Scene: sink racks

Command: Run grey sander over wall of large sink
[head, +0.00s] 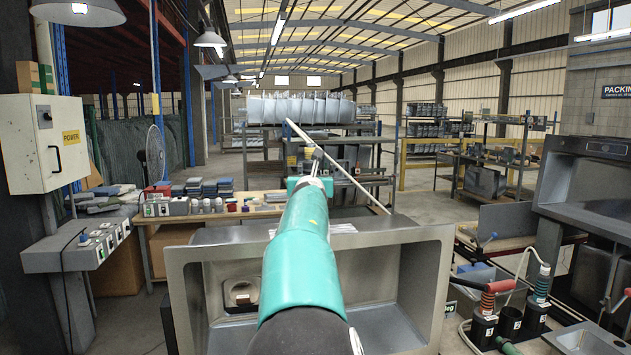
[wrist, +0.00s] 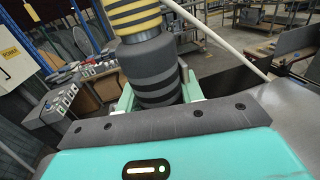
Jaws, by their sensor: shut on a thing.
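The large sink (head: 427,285) stands in front of me in the head view, its grey metal basin open towards me. A drain fitting shows on the left inside it. My teal arm crosses the middle of the basin and hides part of it. My gripper (head: 311,184) is beyond the sink's upper rim and looks small there. In the wrist view my gripper (wrist: 158,98) is shut on the grey sander (wrist: 150,62), a dark ribbed cylinder with yellow-and-black bands above. The sander's working face is out of view. I see no contact between it and the sink wall.
A thin pale pole or hose (head: 335,166) slants behind my gripper. Another sink (head: 590,185) and corded tools (head: 487,310) are on the right.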

